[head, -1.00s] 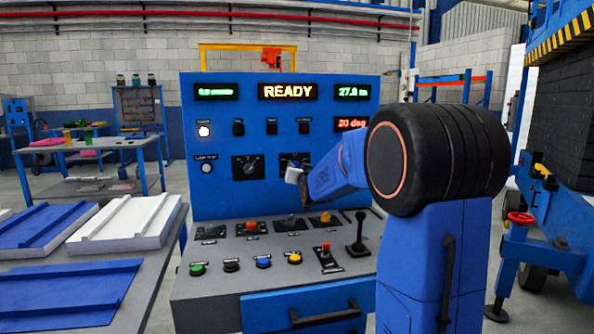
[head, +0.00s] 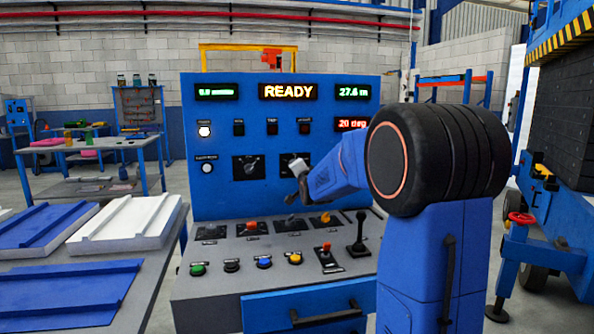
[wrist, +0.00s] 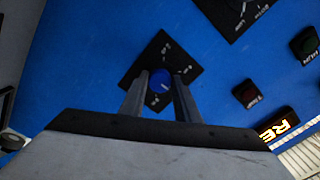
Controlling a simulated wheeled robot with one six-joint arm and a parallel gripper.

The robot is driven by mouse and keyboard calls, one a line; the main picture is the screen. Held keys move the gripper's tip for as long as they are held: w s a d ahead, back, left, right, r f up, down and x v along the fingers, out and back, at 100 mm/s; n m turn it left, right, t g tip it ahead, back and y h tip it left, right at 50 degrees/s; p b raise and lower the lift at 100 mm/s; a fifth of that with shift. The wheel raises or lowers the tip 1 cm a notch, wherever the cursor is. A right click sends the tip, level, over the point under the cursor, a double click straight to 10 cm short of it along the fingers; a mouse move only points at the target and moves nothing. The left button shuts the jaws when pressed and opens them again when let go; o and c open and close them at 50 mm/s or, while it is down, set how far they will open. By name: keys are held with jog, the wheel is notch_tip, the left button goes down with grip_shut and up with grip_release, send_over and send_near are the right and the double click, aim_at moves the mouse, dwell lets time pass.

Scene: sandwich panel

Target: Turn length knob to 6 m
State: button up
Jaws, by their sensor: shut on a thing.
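My gripper (wrist: 160,92) is shut on the knob, one finger on each side. In the head view my gripper (head: 298,170) is at the panel's right-hand dial, and it hides most of that dial and the knob.
The blue control panel (head: 215,135) carries a second dial (head: 248,167) left of my gripper, lit displays and a READY sign (head: 288,92). Below, a sloped console has buttons, switches and a black joystick (head: 360,235). A table with panels (head: 125,225) stands at the left.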

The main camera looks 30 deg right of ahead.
jog(key=shift+m, duration=0.3)
jog(key=o, duration=1)
jog(key=v, duration=1.7)
jog(key=shift+s, duration=0.25)
